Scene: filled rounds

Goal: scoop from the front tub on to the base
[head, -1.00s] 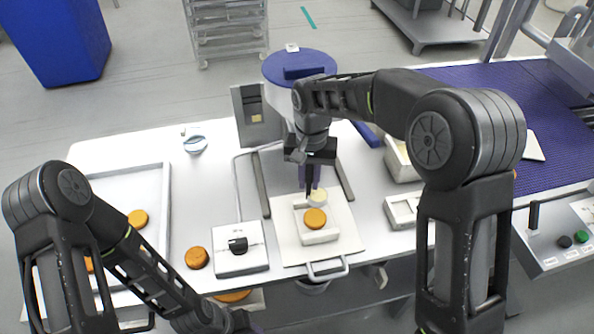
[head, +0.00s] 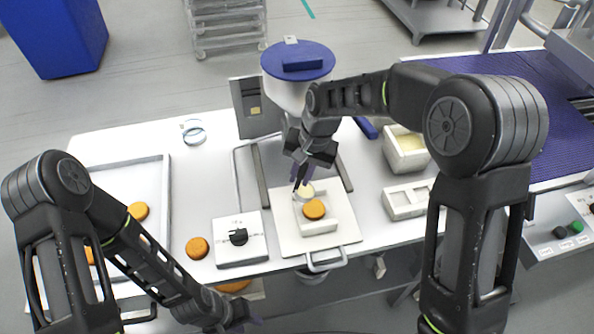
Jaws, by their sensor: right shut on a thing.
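A brown round base (head: 314,210) lies on a white block on the pale board (head: 290,240) in the middle of the table. My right gripper (head: 298,178) is just behind it, shut on a scoop whose dark shaft is tilted. A cream-coloured mass (head: 304,190) shows at the scoop's lower end, close behind the base; whether it touches is unclear. Which tub is the front one is unclear. My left gripper (head: 240,318) is low at the bottom edge, its fingers not clear.
A white box with a black knob (head: 238,252) stands left of the board, beside a loose brown round (head: 197,248). A tray (head: 165,200) with more rounds is at the left. A divided white holder (head: 408,202) is at the right. A blue-lidded machine (head: 298,62) stands behind.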

